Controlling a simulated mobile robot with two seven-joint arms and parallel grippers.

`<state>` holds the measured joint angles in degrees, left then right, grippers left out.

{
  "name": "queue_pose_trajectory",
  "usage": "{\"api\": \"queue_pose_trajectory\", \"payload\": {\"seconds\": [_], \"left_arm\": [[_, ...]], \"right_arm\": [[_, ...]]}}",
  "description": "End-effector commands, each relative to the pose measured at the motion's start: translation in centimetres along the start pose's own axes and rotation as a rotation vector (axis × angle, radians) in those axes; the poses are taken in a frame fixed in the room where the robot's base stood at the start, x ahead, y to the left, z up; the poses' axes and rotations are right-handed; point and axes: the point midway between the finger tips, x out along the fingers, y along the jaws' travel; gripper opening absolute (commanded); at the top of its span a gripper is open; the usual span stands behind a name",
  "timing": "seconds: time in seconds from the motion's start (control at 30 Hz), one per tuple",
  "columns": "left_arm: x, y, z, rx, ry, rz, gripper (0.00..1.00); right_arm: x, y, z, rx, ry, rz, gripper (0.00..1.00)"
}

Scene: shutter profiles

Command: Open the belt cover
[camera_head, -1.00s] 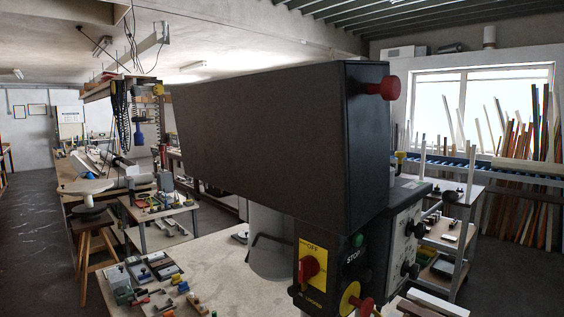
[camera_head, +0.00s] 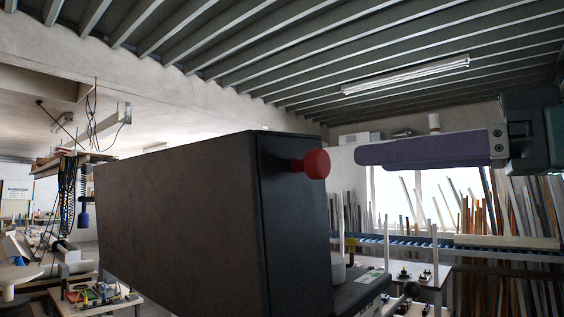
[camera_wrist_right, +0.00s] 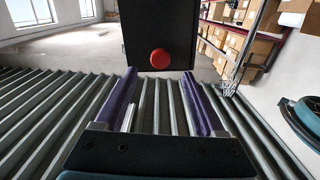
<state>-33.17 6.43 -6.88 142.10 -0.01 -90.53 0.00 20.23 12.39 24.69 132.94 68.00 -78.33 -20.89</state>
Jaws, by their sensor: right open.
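The belt cover (camera_head: 180,215) is a long dark box on top of the machine in the head view, and it looks shut. Its red round knob (camera_head: 316,164) sticks out from the narrow end face. My right gripper (camera_head: 364,155) comes in from the right with purple fingers pointing left at about the knob's height, apart from it. In the right wrist view the open, empty fingers (camera_wrist_right: 159,82) point at the knob (camera_wrist_right: 160,59), which appears between and just beyond the fingertips. My left gripper is not in view.
A shelf table (camera_head: 422,270) and upright strips of material (camera_head: 510,230) stand behind at the right. A workbench (camera_head: 95,305) with small parts is at lower left. The air around the knob looks free. The machine's switches are out of the head view.

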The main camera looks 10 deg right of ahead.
Motion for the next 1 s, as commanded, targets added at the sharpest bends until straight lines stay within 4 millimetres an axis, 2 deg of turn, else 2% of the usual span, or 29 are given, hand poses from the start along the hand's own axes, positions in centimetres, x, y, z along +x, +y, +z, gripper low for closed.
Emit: {"api": "queue_pose_trajectory", "payload": {"seconds": [0.1,0.3,0.47,0.7,1.0], "left_arm": [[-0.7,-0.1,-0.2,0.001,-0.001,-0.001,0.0],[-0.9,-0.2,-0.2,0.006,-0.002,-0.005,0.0],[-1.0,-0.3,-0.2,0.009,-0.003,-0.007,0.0],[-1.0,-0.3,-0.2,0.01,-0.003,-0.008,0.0],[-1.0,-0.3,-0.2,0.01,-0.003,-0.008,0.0]], "right_arm": [[2.4,-0.1,-0.2,0.006,0.002,-0.004,0.72],[5.5,-0.1,0.0,0.005,-0.001,-0.002,0.72],[6.5,-0.1,0.1,0.002,-0.003,-0.001,0.72],[6.6,-0.1,0.1,0.001,-0.004,-0.001,0.72],[6.5,-0.1,0.1,0.001,-0.004,-0.001,0.39]]}}
